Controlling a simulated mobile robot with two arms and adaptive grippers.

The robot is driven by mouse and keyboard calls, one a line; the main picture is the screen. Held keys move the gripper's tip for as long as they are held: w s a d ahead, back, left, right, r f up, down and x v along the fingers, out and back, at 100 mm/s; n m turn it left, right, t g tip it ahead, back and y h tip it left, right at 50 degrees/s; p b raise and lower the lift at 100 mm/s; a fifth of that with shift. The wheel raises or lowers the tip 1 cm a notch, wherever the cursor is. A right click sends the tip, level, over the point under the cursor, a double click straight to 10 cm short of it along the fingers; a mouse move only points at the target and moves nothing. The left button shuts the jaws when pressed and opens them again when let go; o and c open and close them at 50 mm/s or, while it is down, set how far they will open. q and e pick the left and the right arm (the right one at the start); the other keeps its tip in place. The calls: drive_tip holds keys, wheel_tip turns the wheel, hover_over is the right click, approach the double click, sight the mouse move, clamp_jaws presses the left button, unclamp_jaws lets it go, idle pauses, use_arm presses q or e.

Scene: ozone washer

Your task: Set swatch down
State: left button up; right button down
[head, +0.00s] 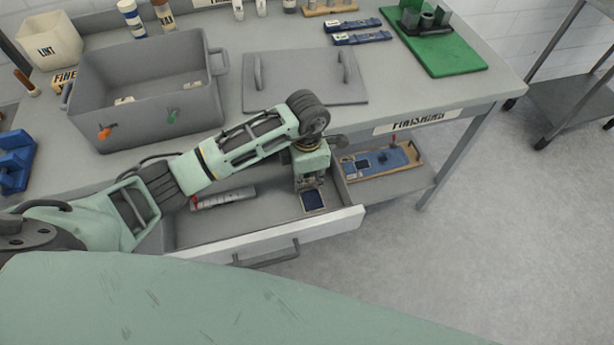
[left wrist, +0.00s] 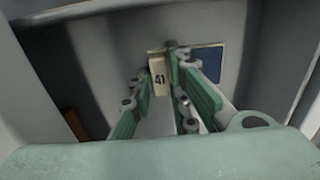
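The swatch is a small pale-edged card with a dark blue square (head: 314,200), inside the open drawer (head: 345,220) near its right end. In the left wrist view the swatch's blue patch (left wrist: 208,65) shows right of the fingers, and a pale label (left wrist: 159,76) reading "41" shows between them. My left gripper (head: 312,182) points down into the drawer, right at the swatch's label end. Its green fingers (left wrist: 158,82) stand apart with the label between them. I cannot tell whether they press on it, or whether the swatch rests on the drawer floor. My right gripper is out of view.
A grey tool (head: 224,198) lies in the drawer's left part. A grey bin (head: 150,95), a handled grey lid (head: 305,80) and a green board (head: 436,50) are on the bench above. A blue panel on a wooden board (head: 378,160) sits right of the drawer.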

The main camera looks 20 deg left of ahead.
sight(307, 181)
use_arm(q)
drive_tip(key=o, duration=0.4)
drive_tip(key=shift+c, duration=0.2)
drive_tip(key=shift+r, duration=0.15)
wheel_tip(307, 181, up, 12)
drive_tip(key=b, duration=0.2)
idle(0.4)
